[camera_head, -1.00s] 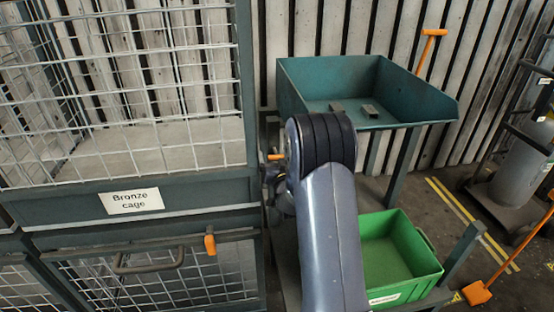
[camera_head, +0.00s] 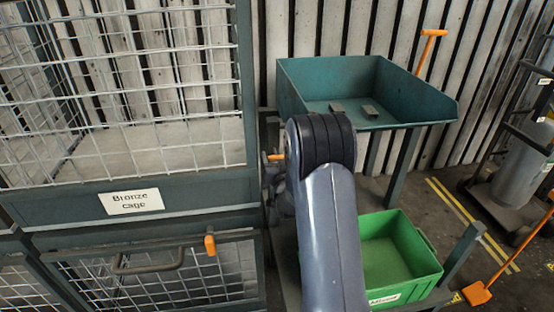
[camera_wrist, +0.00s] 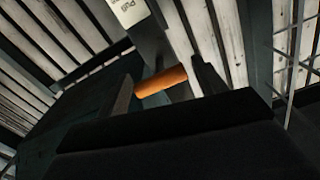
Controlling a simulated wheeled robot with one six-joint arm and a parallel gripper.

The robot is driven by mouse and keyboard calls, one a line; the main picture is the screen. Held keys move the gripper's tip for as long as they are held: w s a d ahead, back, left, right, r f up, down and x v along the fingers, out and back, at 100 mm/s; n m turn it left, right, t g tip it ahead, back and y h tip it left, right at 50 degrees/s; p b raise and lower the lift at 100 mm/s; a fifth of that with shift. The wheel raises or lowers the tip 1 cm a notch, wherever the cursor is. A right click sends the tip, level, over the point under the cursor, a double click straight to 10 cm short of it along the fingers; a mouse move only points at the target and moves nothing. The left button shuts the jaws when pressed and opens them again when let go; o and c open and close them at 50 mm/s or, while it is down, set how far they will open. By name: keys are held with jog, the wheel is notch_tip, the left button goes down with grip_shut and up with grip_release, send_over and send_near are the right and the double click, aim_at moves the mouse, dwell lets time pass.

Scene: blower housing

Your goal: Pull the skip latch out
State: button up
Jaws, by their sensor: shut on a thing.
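The skip latch shows as an orange bar (camera_wrist: 161,82) in the wrist view, lying between the two dark fingers of my gripper (camera_wrist: 165,86), which is shut on it. In the head view only a small orange end of the latch (camera_head: 276,157) shows, left of my arm and below the teal skip (camera_head: 420,98). My arm hides most of the gripper there. A white label (camera_wrist: 130,11) with partly readable text sits above the latch in the wrist view.
A green bin (camera_head: 428,262) stands under the skip. Two small dark pieces lie in the skip. An orange shovel (camera_head: 478,292) and gas cylinder trolley (camera_head: 515,170) are at right.

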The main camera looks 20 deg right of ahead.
jog(key=shift+s, duration=0.15)
jog(key=shift+c, duration=0.4)
jog(key=shift+s+a+b, duration=0.2)
jog(key=shift+s+b, duration=0.3)
jog(key=shift+s, duration=0.25)
jog(key=shift+s+a+b, duration=0.15)
jog(key=shift+s+b, duration=0.3)
jog(key=shift+s, duration=0.25)
jog(key=o, duration=1.4)
jog(key=shift+s, duration=0.1)
jog(key=shift+c, duration=0.2)
jog(key=shift+s, duration=0.1)
jog(key=s+a, duration=0.2)
jog(key=s, duration=0.8)
jog(key=shift+s+p, duration=0.2)
jog(key=shift+p, duration=0.1)
